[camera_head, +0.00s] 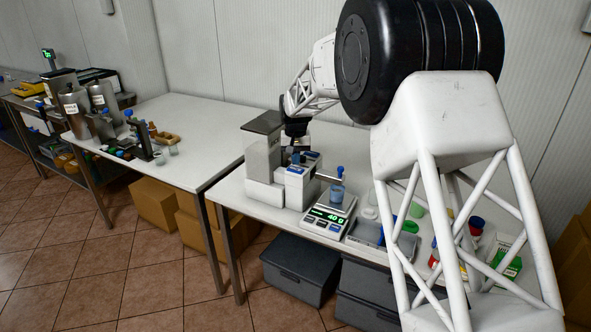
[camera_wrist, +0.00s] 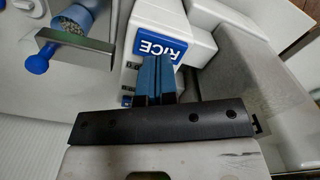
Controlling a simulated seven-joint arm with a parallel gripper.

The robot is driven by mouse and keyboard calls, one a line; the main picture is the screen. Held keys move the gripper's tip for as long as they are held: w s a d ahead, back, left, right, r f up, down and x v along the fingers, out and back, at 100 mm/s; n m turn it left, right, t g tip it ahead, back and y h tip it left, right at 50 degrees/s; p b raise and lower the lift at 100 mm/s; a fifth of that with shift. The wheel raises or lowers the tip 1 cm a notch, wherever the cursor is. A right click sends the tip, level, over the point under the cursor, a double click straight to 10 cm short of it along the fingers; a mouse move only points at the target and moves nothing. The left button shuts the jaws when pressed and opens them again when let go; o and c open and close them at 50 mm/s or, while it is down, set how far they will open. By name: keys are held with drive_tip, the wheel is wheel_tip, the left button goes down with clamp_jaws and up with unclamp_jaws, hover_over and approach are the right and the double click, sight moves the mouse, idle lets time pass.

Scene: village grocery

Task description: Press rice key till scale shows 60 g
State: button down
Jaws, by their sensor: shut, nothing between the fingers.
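The white dispenser (camera_head: 299,187) stands on the near table and bears a blue RICE label (camera_wrist: 164,42) in the wrist view. My gripper (camera_wrist: 154,62) is shut and empty, its blue fingertips close to the dispenser's top beside the label. I cannot tell whether they touch a key; the key itself is not clearly visible. My gripper also shows above the dispenser in the head view (camera_head: 297,148). The scale (camera_head: 319,228) has a green display (camera_head: 326,217) that appears to read 40 g. A blue cup (camera_head: 337,195) stands on the scale; it holds pale grains in the wrist view (camera_wrist: 72,20).
A metal arm with a blue knob (camera_wrist: 37,64) reaches beside the cup. A grey tray (camera_head: 366,231), green cups and a red cup (camera_head: 476,224) are right of the scale. A second table (camera_head: 190,120) at left holds canisters and small items, with clear surface toward its right.

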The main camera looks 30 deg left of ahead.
sight(296, 169)
drive_tip(key=shift+r, duration=2.5)
